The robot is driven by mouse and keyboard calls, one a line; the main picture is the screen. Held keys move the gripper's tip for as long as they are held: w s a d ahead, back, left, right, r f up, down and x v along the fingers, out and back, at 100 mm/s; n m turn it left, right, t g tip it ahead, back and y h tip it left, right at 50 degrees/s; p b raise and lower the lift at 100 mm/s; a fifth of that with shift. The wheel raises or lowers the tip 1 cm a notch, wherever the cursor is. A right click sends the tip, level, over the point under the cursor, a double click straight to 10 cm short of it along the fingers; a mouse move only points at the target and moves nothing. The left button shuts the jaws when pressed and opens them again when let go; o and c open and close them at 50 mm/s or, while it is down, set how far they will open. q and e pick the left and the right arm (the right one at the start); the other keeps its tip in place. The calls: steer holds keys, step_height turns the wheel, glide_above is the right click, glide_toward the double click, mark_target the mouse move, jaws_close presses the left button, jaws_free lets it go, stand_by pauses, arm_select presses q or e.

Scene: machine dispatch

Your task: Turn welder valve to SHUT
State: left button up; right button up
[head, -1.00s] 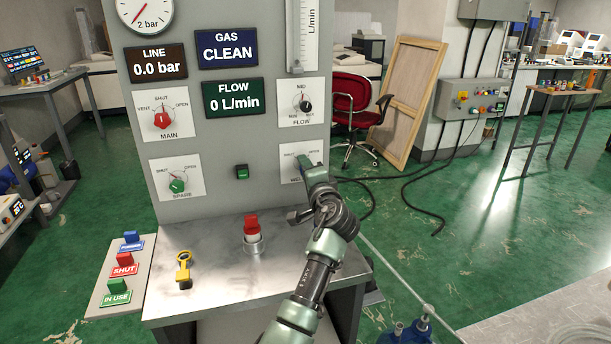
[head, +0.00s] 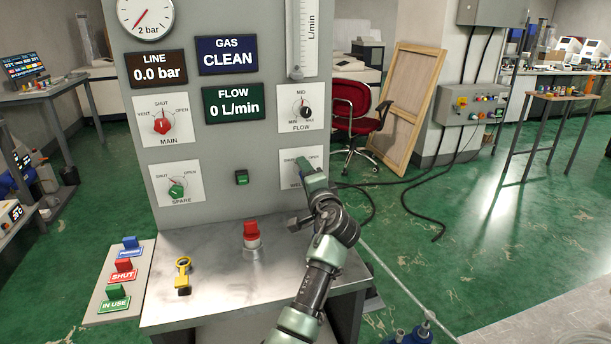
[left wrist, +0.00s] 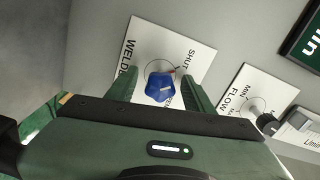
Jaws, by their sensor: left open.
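The welder valve is a blue knob (left wrist: 159,88) on a white WELDER plate (left wrist: 145,38) in the left wrist view. SHUT is printed to its upper right; the other label is partly hidden. A small red mark shows beside the knob on the SHUT side, but I cannot tell the exact setting. My left gripper (left wrist: 160,76) is open, with one finger on each side of the knob; contact is unclear. In the head view my left gripper (head: 304,166) covers the knob at the plate (head: 314,155). My right gripper is not in view.
The FLOW knob (head: 306,112) is just above; red MAIN (head: 162,126) and green SPARE (head: 176,191) knobs are left. A red button (head: 251,229) and yellow key-like piece (head: 183,265) sit on the metal shelf (head: 215,290).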

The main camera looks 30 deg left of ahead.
arm_select(q)
steer(key=v, duration=0.7)
steer(key=shift+s+d+b, duration=0.2)
steer(key=shift+s+b, duration=0.05)
steer(key=shift+b, duration=0.2)
steer(key=w+a+m+p, duration=0.1)
steer(key=a+m+p, duration=0.1)
steer(key=m+p, duration=0.1)
steer(key=w+a+m+p, duration=0.1)
steer(key=w+m+p, duration=0.1)
steer(key=m, duration=0.2)
steer(key=w+a+m+p, duration=0.2)
steer(key=m+p, duration=0.1)
steer(key=shift+w+a+f+m+p, duration=0.1)
steer(key=shift+w+a+m+p, duration=0.05)
steer(key=shift+a+m+p, duration=0.25)
